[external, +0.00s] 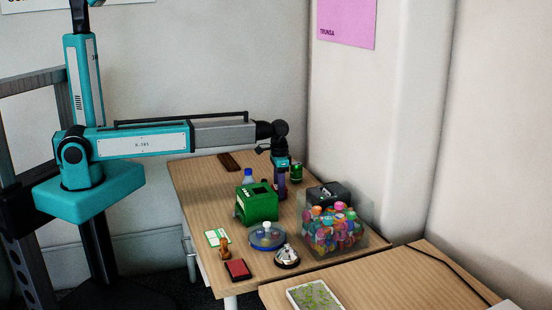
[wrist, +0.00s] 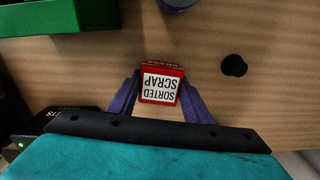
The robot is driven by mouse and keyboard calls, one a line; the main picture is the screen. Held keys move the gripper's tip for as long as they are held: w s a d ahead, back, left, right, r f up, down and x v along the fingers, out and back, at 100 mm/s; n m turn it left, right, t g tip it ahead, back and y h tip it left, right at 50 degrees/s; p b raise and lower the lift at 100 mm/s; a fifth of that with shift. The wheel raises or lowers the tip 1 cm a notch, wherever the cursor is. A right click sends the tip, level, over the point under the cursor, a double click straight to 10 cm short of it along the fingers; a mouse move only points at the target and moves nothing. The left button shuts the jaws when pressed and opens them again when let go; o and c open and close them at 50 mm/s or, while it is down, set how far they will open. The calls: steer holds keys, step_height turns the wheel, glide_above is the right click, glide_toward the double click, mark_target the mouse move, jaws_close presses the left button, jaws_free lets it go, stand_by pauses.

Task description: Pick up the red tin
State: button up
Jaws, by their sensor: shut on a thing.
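The red tin (wrist: 161,84) has a white label reading "SORTED SCRAP", upside down in the wrist view. It sits between the two purple fingers of my gripper (wrist: 161,98), which is shut on it. In the external view my gripper (external: 281,183) points down over the far right part of the wooden table (external: 205,185). The tin cannot be made out clearly there behind the fingers. I cannot tell whether it touches the table.
A green can (external: 296,172) stands close right of my gripper. A green box (external: 257,203) and a blue-capped bottle (external: 247,177) stand left. A clear bin of colourful items (external: 335,232) is in front right. A bell (external: 287,257) and red pad (external: 238,269) lie nearer.

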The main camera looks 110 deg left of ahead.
steer(key=shift+r, duration=0.15)
steer(key=shift+r+b, duration=0.8)
steer(key=shift+r, duration=4.05)
